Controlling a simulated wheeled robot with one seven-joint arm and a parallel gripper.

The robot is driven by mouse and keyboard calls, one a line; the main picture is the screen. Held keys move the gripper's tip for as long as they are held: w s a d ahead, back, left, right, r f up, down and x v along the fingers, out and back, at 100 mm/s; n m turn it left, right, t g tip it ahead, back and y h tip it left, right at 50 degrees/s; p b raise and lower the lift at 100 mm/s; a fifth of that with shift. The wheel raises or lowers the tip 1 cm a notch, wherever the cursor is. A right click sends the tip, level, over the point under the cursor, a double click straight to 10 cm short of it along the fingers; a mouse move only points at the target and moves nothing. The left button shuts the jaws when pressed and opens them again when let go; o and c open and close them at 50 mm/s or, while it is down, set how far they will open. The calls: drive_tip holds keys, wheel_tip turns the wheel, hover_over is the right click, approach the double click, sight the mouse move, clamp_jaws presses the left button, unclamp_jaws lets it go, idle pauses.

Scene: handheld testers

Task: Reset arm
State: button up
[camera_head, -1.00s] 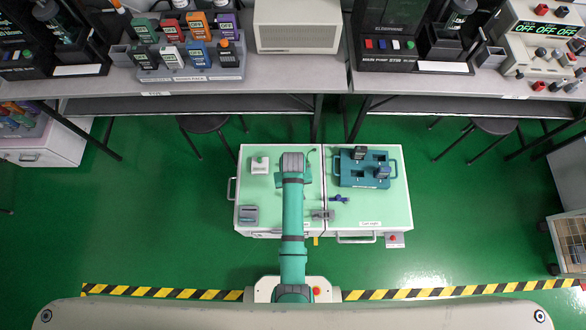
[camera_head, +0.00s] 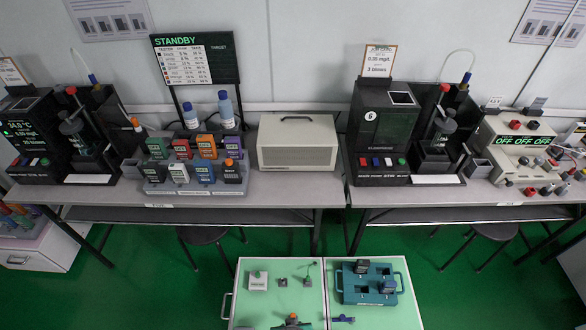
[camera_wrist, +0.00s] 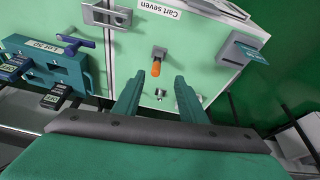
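My gripper (camera_wrist: 157,88) shows in the wrist view with its two green fingers apart and nothing held between them. Beyond the fingertips, a small grey piece with an orange handle (camera_wrist: 156,66) is on the pale green cart top (camera_wrist: 130,58). A small metal fitting (camera_wrist: 160,93) shows between the fingers, lower in the picture. In the head view the cart top (camera_head: 262,308) is at the bottom edge; my gripper cannot be made out there.
A teal tray (camera_wrist: 70,72) with dark units is at left in the wrist view, and in the head view (camera_head: 350,295). A grey-blue block (camera_wrist: 246,50) is at right. Behind the cart, the bench (camera_head: 290,187) carries testers, a beige box (camera_head: 297,145) and stands. Green floor lies beside the cart.

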drive_tip(key=s+r+t, duration=0.3)
drive_tip(key=s+r, duration=0.2)
drive_tip(key=r, duration=0.6)
drive_tip(key=s+r+t, duration=0.4)
drive_tip(key=s+r, duration=0.1)
drive_tip(key=r, duration=0.7)
drive_tip(key=s+r+m+t, duration=0.1)
drive_tip(key=s+r+t, duration=0.3)
drive_tip(key=r, duration=0.7)
drive_tip(key=shift+d+v, duration=0.25)
drive_tip(key=shift+v, duration=0.8)
